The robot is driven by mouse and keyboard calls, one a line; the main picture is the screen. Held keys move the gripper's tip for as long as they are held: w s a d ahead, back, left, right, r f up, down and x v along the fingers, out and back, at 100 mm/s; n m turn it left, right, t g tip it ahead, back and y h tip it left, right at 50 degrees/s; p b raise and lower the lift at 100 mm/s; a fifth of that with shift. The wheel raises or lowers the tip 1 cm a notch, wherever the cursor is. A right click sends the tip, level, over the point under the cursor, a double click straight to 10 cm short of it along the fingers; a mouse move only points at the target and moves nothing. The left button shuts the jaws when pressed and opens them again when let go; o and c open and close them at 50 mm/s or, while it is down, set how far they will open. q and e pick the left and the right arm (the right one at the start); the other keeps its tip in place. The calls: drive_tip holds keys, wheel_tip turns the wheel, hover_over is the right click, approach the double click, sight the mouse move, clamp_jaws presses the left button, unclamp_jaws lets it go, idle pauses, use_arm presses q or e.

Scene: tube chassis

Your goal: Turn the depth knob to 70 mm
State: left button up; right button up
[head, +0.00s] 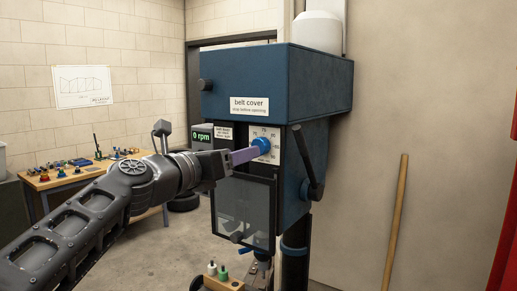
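The blue depth knob (262,145) sits on a white dial plate (276,131) with small numbers, on the front of the blue drill press head (285,82). The numbers and the knob's setting are too small to read surely. My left gripper (255,151) reaches in from the left, its pale purple fingers pointing at the knob with their tips at its left side. One finger hides the other, so I cannot tell whether they grip it. My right gripper is not in view.
A feed lever (308,165) hangs right of the dial. A clear guard (245,210) hangs below my gripper. A display (202,136) reads 0 rpm. A workbench (75,178) with small parts stands at the left. A wooden pole (396,220) leans on the right wall.

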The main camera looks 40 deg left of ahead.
sight(261, 146)
use_arm(q)
drive_tip(key=w+p, duration=0.1)
drive_tip(key=w, duration=0.6)
drive_tip(key=shift+w+a, duration=0.15)
drive_tip(key=shift+w, duration=0.2)
clamp_jaws()
idle(0.5)
